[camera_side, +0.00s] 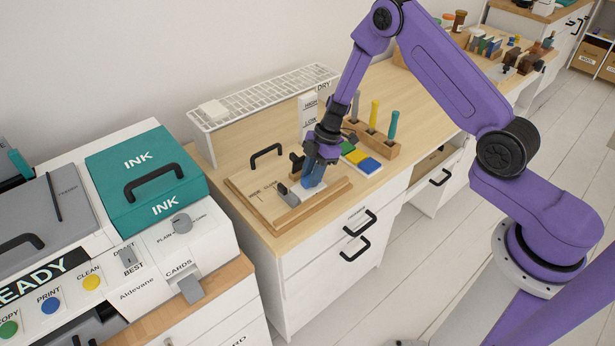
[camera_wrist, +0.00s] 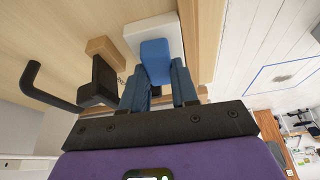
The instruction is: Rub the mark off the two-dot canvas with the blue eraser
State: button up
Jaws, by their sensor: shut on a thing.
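My gripper (camera_side: 313,183) is low over a framed wooden board (camera_side: 240,197) on the desk. In the wrist view its blue fingers (camera_wrist: 158,92) are shut on a blue block (camera_wrist: 155,50), which I take for the blue eraser. A white slab (camera_wrist: 151,27) lies just beyond the block there; I cannot tell whether they touch. In the side view a white piece with a grey part (camera_side: 285,191) shows at the gripper's left. I cannot make out a canvas with two dots or its mark; the fingers hide part of the board.
A black handle (camera_side: 266,151) stands behind the gripper. Green, yellow and blue pads (camera_side: 368,166) and a wooden holder (camera_side: 385,146) with upright tools are close on the right. A white rack (camera_side: 262,95) backs the desk. A teal INK box (camera_side: 147,178) is at left.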

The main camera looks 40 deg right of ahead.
jog(key=shift+a+r, duration=0.1)
jog(key=shift+r, duration=3.7)
